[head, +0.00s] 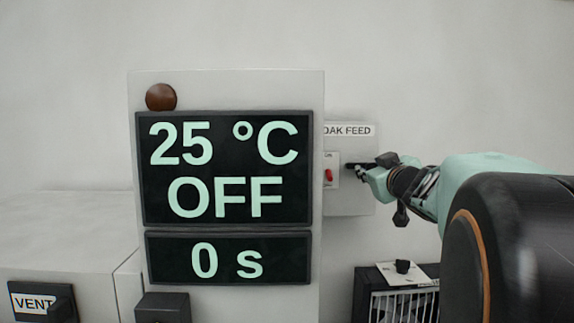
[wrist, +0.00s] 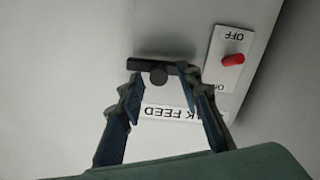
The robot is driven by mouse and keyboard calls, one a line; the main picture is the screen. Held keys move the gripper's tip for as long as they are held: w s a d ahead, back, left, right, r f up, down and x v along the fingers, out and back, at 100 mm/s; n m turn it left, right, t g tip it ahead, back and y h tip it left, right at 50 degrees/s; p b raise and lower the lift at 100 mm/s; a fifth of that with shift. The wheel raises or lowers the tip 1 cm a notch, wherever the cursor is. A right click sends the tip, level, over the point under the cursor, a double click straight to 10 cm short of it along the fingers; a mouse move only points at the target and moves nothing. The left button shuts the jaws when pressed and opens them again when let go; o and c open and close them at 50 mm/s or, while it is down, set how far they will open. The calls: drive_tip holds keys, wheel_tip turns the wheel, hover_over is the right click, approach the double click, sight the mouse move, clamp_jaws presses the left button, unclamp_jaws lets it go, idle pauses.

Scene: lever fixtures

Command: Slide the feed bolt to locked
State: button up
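The feed bolt is a dark bar with a round knob (wrist: 158,76) on a pale wall panel, seen in the wrist view. In the head view the dark bar (head: 357,165) shows just left of my gripper (head: 372,172), under a label partly reading OAK FEED. My gripper (wrist: 161,82) is open in the wrist view, one finger on each side of the knob, tips close to the bar. Whether the fingers touch it I cannot tell. The bolt's locked mark is not visible.
A red switch lever (wrist: 232,60) on a white plate marked OFF sits close beside the bolt; it also shows in the head view (head: 329,175). A large display box (head: 225,91) stands left of the panel. A dark slatted unit (head: 398,300) is below.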

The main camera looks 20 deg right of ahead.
drive_tip(key=shift+w+d, duration=0.1)
drive_tip(key=shift+w, duration=0.1)
drive_tip(key=shift+s, duration=0.1)
clamp_jaws()
